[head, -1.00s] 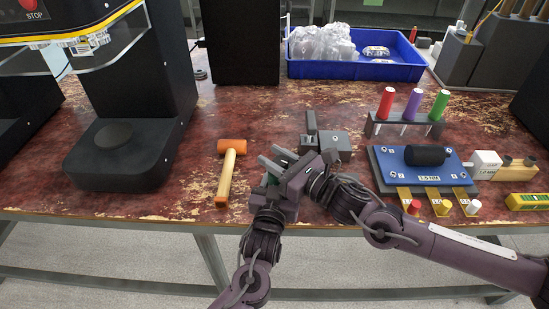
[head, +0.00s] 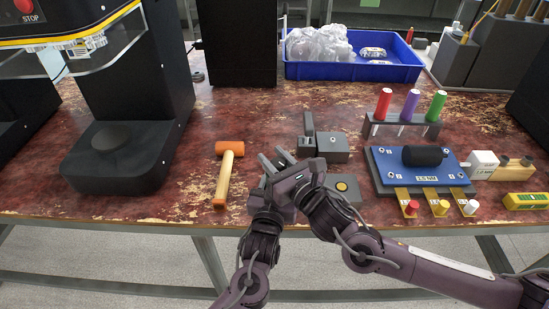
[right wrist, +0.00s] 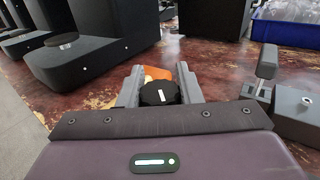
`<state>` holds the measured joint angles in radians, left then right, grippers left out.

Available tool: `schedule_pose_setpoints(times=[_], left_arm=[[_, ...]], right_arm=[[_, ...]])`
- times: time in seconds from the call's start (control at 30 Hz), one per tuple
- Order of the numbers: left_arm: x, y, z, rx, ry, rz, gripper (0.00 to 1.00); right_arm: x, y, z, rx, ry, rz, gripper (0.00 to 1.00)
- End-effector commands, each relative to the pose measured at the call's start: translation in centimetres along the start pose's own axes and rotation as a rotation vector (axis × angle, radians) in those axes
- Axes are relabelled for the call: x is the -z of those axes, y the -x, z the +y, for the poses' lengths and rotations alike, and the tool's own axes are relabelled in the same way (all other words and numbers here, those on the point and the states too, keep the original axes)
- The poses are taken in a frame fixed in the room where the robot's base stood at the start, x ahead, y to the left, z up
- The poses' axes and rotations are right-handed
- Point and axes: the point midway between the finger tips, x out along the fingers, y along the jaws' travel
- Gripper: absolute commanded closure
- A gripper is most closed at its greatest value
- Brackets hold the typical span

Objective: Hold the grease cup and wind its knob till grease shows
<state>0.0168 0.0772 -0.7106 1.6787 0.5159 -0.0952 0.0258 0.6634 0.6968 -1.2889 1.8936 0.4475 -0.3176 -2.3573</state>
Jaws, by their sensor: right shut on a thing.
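The grease cup's black knob (right wrist: 160,93), with a short white mark on top, sits between the fingers of my right gripper in the right wrist view. My right gripper (head: 274,161) is shut on this knob; it also shows in the right wrist view (right wrist: 159,88). In the head view the knob and the cup's body are hidden by my grippers. My left arm comes up from below, and its wrist (head: 263,228) is just under the right gripper. The left gripper's fingers are hidden behind the right one. I see no grease.
An orange-headed mallet (head: 227,180) lies close left of the grippers. A grey clamp block (head: 333,146) and a grey box with a yellow disc (head: 342,190) are close right. A blue plate fixture (head: 453,174) stands farther right. A blue bin (head: 350,71) is behind.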

Motion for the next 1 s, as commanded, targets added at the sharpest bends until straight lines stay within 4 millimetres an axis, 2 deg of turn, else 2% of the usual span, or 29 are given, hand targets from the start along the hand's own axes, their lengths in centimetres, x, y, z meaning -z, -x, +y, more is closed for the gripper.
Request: schedule_pose_setpoints(times=[0.03,0.07,0.2,0.57,0.67,1.0], left_arm=[[0.0,0.1,0.2,-0.005,0.000,0.000,0.74],[0.0,0.1,0.2,-0.005,0.000,0.000,0.74],[0.0,0.1,0.2,-0.004,0.000,0.000,0.74],[0.0,0.0,0.0,0.000,0.000,0.000,0.74],[0.0,0.0,0.0,0.000,0.000,-0.001,0.74],[-0.1,0.0,0.0,0.000,0.000,-0.001,0.74]], right_arm=[[-0.1,-0.1,-0.2,0.004,0.001,-0.002,0.91],[-0.1,-0.1,-0.2,0.004,0.001,-0.002,0.64],[-0.1,-0.1,-0.1,0.002,0.001,-0.002,0.46],[0.0,0.5,0.0,0.000,0.000,0.000,0.46],[0.1,1.8,-0.1,-0.001,0.000,0.002,0.46],[0.1,8.9,-0.1,0.001,0.000,0.003,0.46]])
